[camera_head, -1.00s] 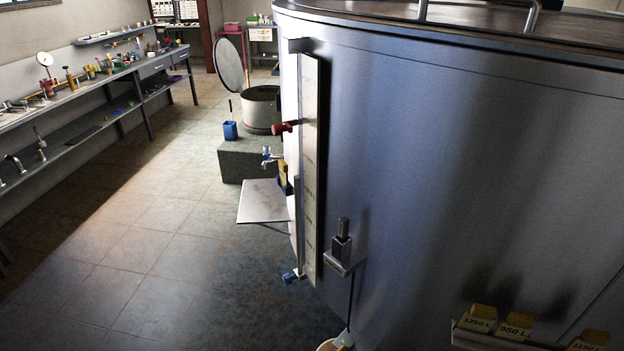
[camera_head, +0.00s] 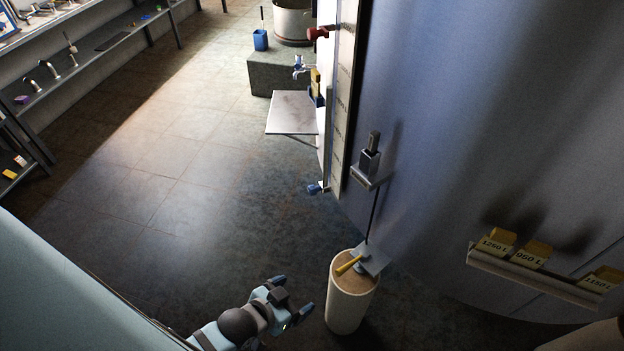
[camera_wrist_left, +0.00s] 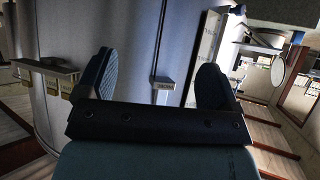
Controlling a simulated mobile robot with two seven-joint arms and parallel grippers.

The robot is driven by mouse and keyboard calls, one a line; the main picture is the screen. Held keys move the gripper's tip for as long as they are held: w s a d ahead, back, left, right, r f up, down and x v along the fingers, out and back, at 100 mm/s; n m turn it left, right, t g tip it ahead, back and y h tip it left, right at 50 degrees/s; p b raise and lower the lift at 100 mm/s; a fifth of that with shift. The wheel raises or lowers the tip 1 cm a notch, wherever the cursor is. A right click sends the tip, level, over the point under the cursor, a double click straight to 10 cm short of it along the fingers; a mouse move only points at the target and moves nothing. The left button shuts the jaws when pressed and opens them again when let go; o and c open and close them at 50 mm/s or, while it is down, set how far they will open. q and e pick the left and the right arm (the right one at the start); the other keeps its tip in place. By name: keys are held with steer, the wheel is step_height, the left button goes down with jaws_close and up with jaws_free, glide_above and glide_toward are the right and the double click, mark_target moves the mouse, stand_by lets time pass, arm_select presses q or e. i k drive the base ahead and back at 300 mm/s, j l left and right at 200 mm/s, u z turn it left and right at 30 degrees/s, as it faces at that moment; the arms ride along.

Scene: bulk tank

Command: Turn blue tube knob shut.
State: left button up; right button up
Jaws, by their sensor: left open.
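The blue tube knob (camera_head: 316,188) sits at the bottom end of the tall white gauge strip (camera_head: 345,105) on the side of the steel tank (camera_head: 440,130). My left gripper (camera_head: 291,299) is at the lower middle of the head view, below and a little left of the knob, clearly apart from it. Its two dark fingers are spread with nothing between them, as the left wrist view (camera_wrist_left: 155,85) also shows. The gauge strip appears there behind the right finger. I cannot make out the knob in that view. My right gripper is not in view.
A round white stand (camera_head: 350,300) with a yellow-handled tool is right of my left gripper. A metal bracket (camera_head: 370,175) juts from the tank. A tray of yellow volume tags (camera_head: 535,273) is at right. A small shelf (camera_head: 292,112) juts out above the knob. The floor left is clear.

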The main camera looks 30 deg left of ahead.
mark_target(312, 190)
steer(key=i+j, duration=0.1)
steer(key=j, duration=0.35)
steer(key=i+j, duration=0.15)
steer(key=j, duration=0.3)
steer(key=i+j, duration=0.1)
steer(key=j, duration=0.35)
steer(key=i+j+z, duration=0.1)
steer(key=j, duration=0.35)
steer(key=i+j, duration=0.1)
steer(key=j, duration=0.35)
steer(key=i+j, duration=0.1)
steer(key=j, duration=0.35)
steer(key=i+j, duration=0.1)
steer(key=j, duration=0.35)
steer(key=j+z, duration=0.15)
steer(key=j, duration=0.9)
steer(key=k, duration=0.1)
